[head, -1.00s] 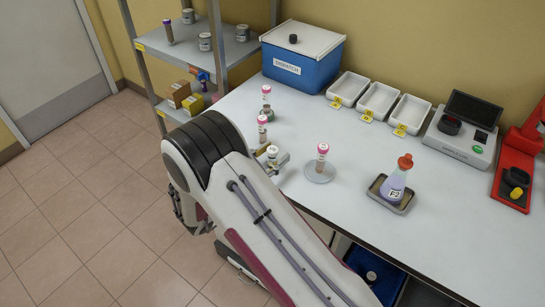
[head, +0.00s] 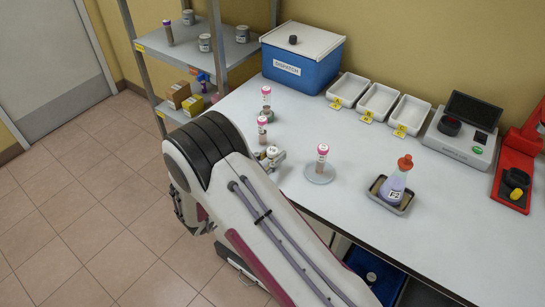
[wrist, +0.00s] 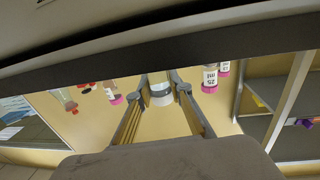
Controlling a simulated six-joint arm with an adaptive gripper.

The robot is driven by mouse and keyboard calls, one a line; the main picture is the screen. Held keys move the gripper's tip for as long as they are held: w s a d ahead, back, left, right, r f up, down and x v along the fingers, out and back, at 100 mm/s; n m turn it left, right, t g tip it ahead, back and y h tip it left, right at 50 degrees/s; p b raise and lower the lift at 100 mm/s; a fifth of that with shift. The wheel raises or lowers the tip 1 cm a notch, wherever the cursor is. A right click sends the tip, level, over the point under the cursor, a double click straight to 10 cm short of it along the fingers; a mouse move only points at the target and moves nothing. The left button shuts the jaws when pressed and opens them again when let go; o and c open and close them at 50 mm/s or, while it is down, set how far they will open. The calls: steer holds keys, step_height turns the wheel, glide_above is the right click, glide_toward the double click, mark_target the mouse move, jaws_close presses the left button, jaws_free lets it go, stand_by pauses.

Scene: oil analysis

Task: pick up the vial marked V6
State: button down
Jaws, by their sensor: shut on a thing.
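My gripper (head: 270,157) is low over the left front edge of the bench, partly hidden by my arm. In the wrist view its fingers (wrist: 161,84) are closed on a small white cylindrical object (wrist: 160,98), perhaps a white-capped vial; its marking cannot be read. Just beyond my gripper a pink-capped vial (head: 262,129) stands upright, apart from it. Another pink-capped vial (head: 266,97) stands farther back. A third pink-capped vial (head: 322,157) stands on a round pale dish (head: 318,178) to the right. I cannot read which vial is V6.
A blue dispatch box (head: 303,70) stands at the back left, with white trays (head: 377,100) to its right. A flask (head: 395,184) in a small tray stands right of the dish. A metal shelf (head: 235,52) is at left. The right front bench is clear.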

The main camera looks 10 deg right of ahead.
mark_target(273, 150)
steer(key=shift+r, duration=0.1)
steer(key=shift+r, duration=4.9)
